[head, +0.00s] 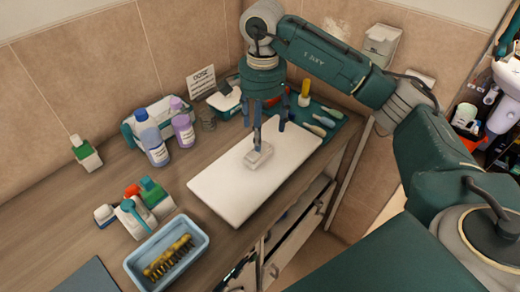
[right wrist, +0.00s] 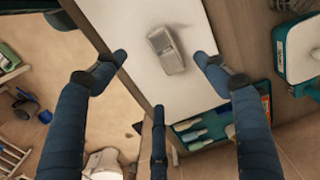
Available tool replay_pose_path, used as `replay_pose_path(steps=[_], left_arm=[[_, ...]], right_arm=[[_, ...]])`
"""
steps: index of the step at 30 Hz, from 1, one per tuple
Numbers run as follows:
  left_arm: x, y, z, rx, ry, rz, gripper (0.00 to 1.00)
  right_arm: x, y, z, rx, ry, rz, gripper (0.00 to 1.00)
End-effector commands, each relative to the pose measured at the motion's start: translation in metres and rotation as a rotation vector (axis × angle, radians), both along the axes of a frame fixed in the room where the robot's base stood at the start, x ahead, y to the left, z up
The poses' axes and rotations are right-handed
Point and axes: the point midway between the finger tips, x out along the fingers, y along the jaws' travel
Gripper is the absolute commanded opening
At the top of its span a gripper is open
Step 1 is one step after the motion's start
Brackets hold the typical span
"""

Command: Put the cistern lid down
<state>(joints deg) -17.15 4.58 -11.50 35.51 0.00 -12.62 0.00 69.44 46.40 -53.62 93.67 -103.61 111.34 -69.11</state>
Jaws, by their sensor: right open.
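The cistern lid is a long white slab (head: 225,190) lying flat on the wooden counter near its front edge. A small pale grey block (head: 258,156) sits on its top, near the middle; whether it is fixed there I cannot tell. In the right wrist view the lid (right wrist: 180,98) and the block (right wrist: 166,50) show between my fingers. My right gripper (head: 267,128) points down over the lid, fingers spread, with nothing between them. It is open in the right wrist view (right wrist: 159,75) too, apart from the block. My left gripper is not in view.
A blue tray with a brush (head: 137,264) stands at the front left. Bottles (head: 153,141) and a small caddy (head: 137,215) stand left of the lid. A green mat with tools (head: 325,122) lies beyond its far end. Below the counter front is an open drawer (head: 300,225).

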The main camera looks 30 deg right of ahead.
Motion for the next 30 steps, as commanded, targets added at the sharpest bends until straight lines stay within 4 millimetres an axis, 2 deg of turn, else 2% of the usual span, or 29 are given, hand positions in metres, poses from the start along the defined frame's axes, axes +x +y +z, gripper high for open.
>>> replay_pose_path(steps=[6, 11, 14, 17, 21, 30], left_arm=[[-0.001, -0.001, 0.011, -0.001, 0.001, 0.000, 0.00], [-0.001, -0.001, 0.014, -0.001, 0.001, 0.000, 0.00], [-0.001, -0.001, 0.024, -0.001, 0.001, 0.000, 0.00], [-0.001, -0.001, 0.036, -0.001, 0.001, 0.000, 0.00], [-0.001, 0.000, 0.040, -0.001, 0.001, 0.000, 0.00], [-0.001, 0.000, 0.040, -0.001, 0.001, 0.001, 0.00]], right_arm=[[-0.001, -0.001, -0.034, -0.002, 0.005, -0.001, 0.72], [0.000, 0.000, -0.045, -0.002, 0.003, 0.000, 0.72], [0.000, 0.000, -0.054, -0.001, 0.006, 0.001, 0.72], [0.002, 0.001, -0.070, -0.001, 0.008, 0.000, 0.72], [0.003, 0.000, -0.089, -0.001, 0.004, 0.000, 0.72], [0.004, 0.000, -0.097, -0.001, 0.001, 0.001, 0.72]])
